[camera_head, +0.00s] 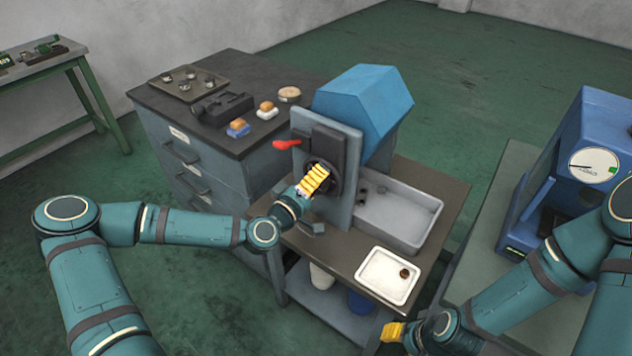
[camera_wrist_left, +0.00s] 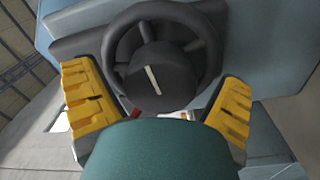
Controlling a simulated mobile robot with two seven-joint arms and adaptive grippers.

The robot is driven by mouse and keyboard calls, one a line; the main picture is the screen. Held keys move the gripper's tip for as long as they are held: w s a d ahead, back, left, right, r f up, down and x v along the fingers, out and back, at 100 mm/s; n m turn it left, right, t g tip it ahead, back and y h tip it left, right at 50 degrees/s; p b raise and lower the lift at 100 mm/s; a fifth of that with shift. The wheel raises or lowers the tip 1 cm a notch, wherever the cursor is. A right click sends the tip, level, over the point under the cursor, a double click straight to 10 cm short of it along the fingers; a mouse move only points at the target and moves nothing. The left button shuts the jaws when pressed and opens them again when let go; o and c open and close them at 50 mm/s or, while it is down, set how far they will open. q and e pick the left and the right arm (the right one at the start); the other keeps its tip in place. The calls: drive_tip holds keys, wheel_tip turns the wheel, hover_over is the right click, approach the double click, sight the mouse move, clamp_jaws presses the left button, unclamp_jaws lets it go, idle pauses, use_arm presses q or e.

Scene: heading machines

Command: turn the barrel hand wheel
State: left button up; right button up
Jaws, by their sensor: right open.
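The barrel hand wheel (camera_wrist_left: 194,28) is a dark wheel with spokes and a round hub marked by a pale line, mounted on a grey plate of the blue-hooded machine. In the left wrist view the yellow fingers of my left gripper (camera_wrist_left: 158,110) are spread wide on either side of the hub, and the wheel rim shows beyond them. I cannot tell whether they touch it. In the head view my left gripper (camera_head: 316,181) is in front of the wheel (camera_head: 334,178) and covers much of it. My right gripper (camera_head: 393,332) is open and apart from the machine, low at the right.
A red lever (camera_head: 287,145) sticks out left of the wheel on the machine plate. A white tray (camera_head: 366,281) with a small brown part lies on the bench in front. A grey drawer cabinet (camera_head: 188,163) stands behind left. A blue machine with a gauge (camera_head: 594,164) stands right.

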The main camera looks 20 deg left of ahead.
use_arm(q)
drive_tip(key=shift+s, duration=0.1)
drive_tip(key=v, duration=1.2)
idle(0.4)
